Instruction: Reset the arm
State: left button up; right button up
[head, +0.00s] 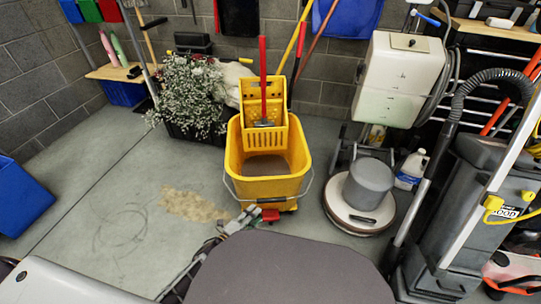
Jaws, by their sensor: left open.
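My left gripper (246,217) is low in the middle of the head view, just in front of the yellow mop bucket (233,158). Its fingers point up and to the right, and it is open with nothing seen between the fingers. I cannot tell whether it touches the bucket. My left arm comes in from the lower left, partly hidden by my own dark body at the bottom. My right gripper is not in view.
A floor buffer (370,185) stands right of the bucket, with a white jug (411,168) behind it. A grey vacuum machine (470,200) fills the right side. A flower planter (190,100) stands behind left.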

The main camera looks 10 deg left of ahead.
pick_arm(q)
jog(key=shift+w+r, duration=0.1)
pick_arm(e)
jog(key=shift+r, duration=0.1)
pick_arm(q)
jog(key=s+a+r+n+g+y, duration=0.1)
jog(key=a+r+n+g+y, duration=0.2)
jog(key=a+r+n+y, duration=0.55)
jog(key=s+d+r+n+g, duration=0.1)
jog(key=s+r+n+g, duration=0.1)
jog(key=s, duration=0.3)
jog(key=s+d+r+n+g+h+p, duration=0.1)
jog(key=s+d+n+g, duration=0.1)
jog(key=s+n, duration=0.3)
jog(key=s+d+r+n+g, duration=0.1)
jog(key=s+r+n+g, duration=0.1)
jog(key=s+n+g, duration=0.2)
jog(key=s, duration=0.3)
jog(key=shift+d+r+h+p, duration=0.3)
jog(key=shift+d+h, duration=0.05)
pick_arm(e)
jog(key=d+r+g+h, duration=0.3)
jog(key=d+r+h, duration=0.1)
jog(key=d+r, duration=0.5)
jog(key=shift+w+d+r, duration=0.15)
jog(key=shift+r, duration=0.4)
pick_arm(q)
jog(key=shift+f, duration=0.1)
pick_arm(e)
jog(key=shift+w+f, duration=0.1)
